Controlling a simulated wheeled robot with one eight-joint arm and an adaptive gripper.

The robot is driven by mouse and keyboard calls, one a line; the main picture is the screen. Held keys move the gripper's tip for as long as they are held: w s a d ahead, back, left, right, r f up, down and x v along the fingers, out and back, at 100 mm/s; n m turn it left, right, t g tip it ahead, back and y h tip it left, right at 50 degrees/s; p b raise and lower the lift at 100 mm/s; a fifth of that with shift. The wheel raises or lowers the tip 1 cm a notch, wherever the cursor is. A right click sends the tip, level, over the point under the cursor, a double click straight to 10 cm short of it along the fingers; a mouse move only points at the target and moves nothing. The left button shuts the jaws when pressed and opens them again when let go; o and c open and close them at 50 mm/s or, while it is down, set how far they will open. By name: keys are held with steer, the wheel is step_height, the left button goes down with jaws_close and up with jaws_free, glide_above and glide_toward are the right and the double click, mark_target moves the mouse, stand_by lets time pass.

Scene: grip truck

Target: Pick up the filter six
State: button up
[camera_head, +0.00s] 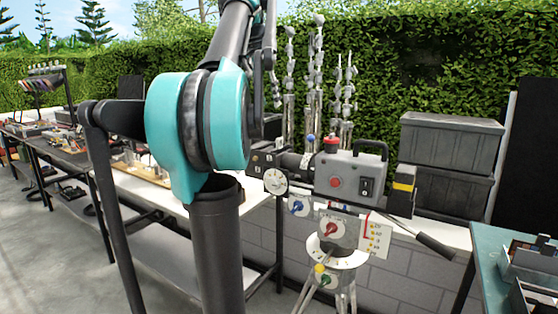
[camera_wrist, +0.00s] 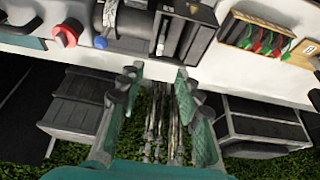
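I cannot tell for sure which thing is filter six; no readable label names it. In the wrist view a wooden holder (camera_wrist: 240,33) bears several red and green pieces. My gripper (camera_wrist: 157,74) is open in the wrist view, its two teal-and-grey fingers spread apart with nothing held between them. Its fingertips point toward the table edge and a black device (camera_wrist: 185,36) beyond them. Whether they touch anything is not clear. In the head view my arm hides part of the middle, and the gripper's fingertips cannot be made out clearly.
A grey box with a red button (camera_head: 345,176) stands above a tripod (camera_head: 340,298). Dark grey crates (camera_head: 450,145) are stacked at right. Tall metal stands (camera_head: 315,85) rise before the hedge. A teal-topped table (camera_head: 487,262) is at right; paved floor (camera_head: 50,250) is free at left.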

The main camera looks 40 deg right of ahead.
glide_above(280, 148)
steer(key=a, duration=0.2)
steer(key=f, duration=1)
steer(key=shift+s+d+f, duration=0.15)
steer(key=shift+d+f, duration=0.05)
steer(key=shift+d, duration=0.05)
steer(key=shift+w+x, duration=0.2)
steer(key=shift+x, duration=2.7)
jaws_close()
